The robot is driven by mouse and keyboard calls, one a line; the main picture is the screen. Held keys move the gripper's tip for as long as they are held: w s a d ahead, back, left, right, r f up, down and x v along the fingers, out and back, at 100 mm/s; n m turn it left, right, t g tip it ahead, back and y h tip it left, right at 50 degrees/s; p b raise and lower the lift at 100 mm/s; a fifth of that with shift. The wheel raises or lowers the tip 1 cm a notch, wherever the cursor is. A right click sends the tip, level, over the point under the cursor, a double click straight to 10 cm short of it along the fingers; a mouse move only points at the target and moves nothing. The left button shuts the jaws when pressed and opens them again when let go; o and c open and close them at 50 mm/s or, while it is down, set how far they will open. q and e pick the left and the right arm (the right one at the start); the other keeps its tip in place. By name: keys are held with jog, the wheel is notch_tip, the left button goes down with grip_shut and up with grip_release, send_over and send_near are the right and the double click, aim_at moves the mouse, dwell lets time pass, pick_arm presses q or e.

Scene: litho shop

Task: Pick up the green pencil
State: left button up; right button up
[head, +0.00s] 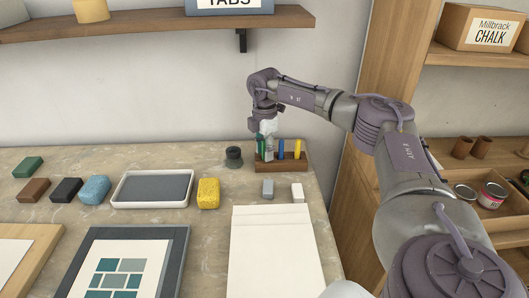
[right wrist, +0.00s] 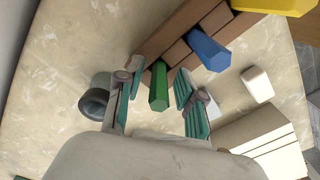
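The green pencil (right wrist: 159,86) stands in a wooden rack (right wrist: 160,40) and sticks out of it. In the right wrist view it lies between the two fingers of my right gripper (right wrist: 154,82), with a gap visible on each side. The gripper is open. In the head view the right gripper (head: 267,137) is at the left end of the rack (head: 294,165) and partly hides the green pencil (head: 262,147). A blue pencil (head: 281,149) and a yellow pencil (head: 297,149) stand to its right in the rack. My left gripper is not in view.
A dark round pot (head: 234,157) stands just left of the rack. A grey block (head: 268,189) and a white block (head: 297,192) lie in front of it. A yellow sponge (head: 208,193), a tray (head: 120,200) and white paper (head: 275,250) are nearby. A shelf (head: 150,27) is above.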

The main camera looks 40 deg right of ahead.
aim_at(263, 141)
grip_shut()
jog(key=shift+r, duration=0.15)
jog(key=shift+r, duration=0.2)
jog(key=r, duration=0.3)
jog(key=shift+w+a+b, duration=0.15)
jog(key=shift+a+b, duration=0.05)
jog(key=shift+b, duration=0.15)
jog(key=w+a+b, duration=0.1)
jog(key=w+a, duration=0.2)
jog(key=a, duration=0.5)
jog(key=w+a+b, duration=0.1)
jog(key=w+a, duration=0.3)
jog(key=a, duration=0.4)
